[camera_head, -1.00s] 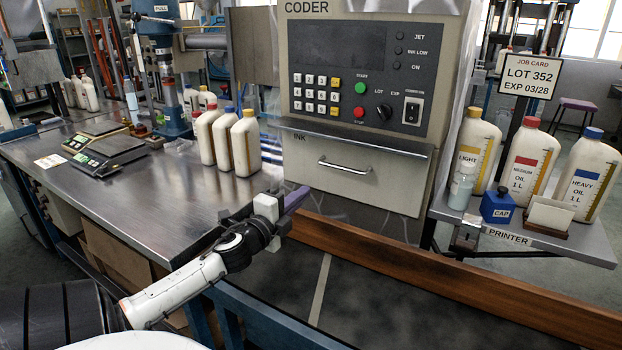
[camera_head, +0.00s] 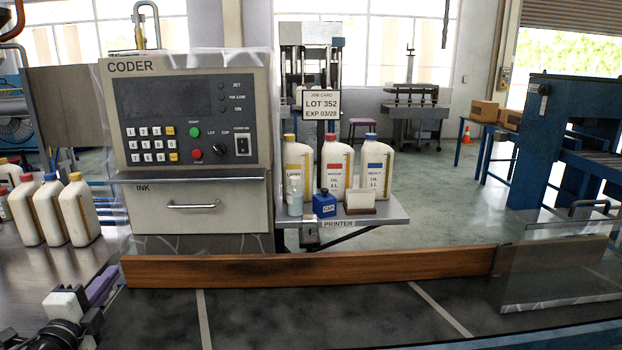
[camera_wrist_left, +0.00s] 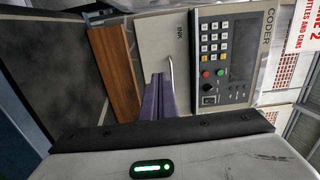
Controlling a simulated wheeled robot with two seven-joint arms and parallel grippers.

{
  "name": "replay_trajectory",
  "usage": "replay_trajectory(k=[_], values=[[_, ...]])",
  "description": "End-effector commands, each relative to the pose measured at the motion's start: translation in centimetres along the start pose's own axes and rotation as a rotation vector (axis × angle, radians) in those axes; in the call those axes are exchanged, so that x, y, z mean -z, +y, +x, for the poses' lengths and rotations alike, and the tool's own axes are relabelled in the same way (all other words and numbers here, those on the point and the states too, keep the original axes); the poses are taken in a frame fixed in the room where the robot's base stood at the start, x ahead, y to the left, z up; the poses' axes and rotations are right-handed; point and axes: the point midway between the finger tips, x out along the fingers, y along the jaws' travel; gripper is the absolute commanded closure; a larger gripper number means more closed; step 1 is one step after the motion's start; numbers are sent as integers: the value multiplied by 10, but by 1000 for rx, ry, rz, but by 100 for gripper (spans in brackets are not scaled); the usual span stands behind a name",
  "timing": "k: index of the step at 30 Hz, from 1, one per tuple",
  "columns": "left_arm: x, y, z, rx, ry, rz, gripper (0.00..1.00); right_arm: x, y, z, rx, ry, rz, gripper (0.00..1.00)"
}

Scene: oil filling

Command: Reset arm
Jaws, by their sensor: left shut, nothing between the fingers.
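My left gripper (camera_head: 104,284) is at the lower left of the head view, its purple fingers shut with nothing between them. It is in front of the grey coder machine (camera_head: 190,95), below its ink drawer, and apart from it. In the left wrist view the shut fingers (camera_wrist_left: 158,100) point toward the coder (camera_wrist_left: 238,70), which appears turned on its side. My right gripper is in neither view.
White bottles with coloured caps (camera_head: 80,212) stand on the metal bench at left. A wooden rail (camera_head: 310,268) borders the dark belt. A clear panel (camera_head: 555,275) stands at right.

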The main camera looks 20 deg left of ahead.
Motion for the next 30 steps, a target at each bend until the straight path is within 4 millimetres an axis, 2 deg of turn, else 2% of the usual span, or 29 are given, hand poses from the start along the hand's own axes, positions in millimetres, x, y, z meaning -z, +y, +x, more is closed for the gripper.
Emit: replay_trajectory(k=[1,4,10,14,17,22,25,30], values=[[8,16,-8,-33,-19,-53,100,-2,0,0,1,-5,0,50],[18,37,-22,-89,-63,-142,100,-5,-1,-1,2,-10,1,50],[42,83,-55,-221,-155,-319,100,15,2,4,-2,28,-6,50],[63,116,-86,-333,-224,-444,100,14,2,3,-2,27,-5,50],[88,144,-120,-451,-287,-557,100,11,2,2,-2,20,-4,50],[144,187,-199,-713,-409,-753,100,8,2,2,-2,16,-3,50],[171,198,-237,-837,-459,-822,100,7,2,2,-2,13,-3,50],[206,205,-290,-1007,-517,-899,100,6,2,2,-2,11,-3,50]])
